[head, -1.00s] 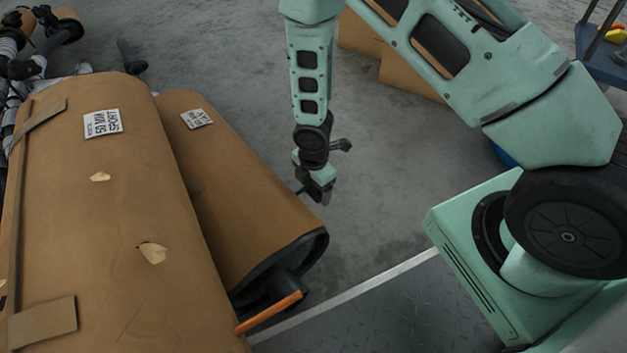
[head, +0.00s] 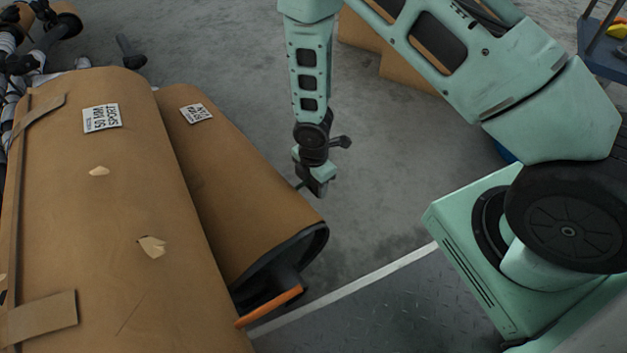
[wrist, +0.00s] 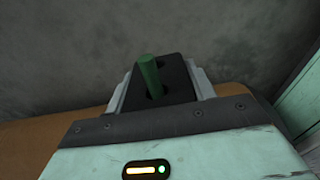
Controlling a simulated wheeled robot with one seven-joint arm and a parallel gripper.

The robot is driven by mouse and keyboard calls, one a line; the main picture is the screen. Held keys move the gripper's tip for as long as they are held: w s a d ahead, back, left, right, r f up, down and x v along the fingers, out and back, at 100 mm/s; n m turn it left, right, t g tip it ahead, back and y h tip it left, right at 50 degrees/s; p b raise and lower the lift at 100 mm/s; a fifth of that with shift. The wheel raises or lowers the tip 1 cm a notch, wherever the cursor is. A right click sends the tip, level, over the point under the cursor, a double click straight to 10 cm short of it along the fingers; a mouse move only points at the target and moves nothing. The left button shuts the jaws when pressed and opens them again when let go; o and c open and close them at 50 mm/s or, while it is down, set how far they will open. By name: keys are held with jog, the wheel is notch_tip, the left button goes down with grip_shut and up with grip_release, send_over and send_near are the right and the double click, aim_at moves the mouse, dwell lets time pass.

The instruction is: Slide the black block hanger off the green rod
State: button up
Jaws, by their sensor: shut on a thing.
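In the wrist view the black block hanger (wrist: 178,77) sits between the two pale fingers of my gripper (wrist: 160,88), which is shut on it. The green rod (wrist: 149,74) stands out of a hole in the block, its rounded end free, and a second dark hole shows beside it. The rod is still through the block. In the head view my gripper (head: 316,183) points down just right of the smaller wrapped muffler; the block is hard to tell from the dark fingers there, and the green rod cannot be made out.
A large brown-wrapped muffler (head: 120,200) and a smaller one (head: 225,170) lie at the left. An orange bar (head: 270,307) juts from the smaller one's near end. Cardboard (head: 400,68) lies behind my arm. Grey floor (head: 375,200) right of my gripper is clear.

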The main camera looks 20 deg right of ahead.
jog(key=shift+r, duration=0.1)
dwell(0.3)
jog(key=w+d+p, duration=0.2)
jog(key=d+p, duration=0.1)
jog(key=d, duration=0.5)
jog(key=shift+w+d, duration=0.2)
jog(key=shift+d, duration=0.15)
dwell(1.3)
dwell(0.6)
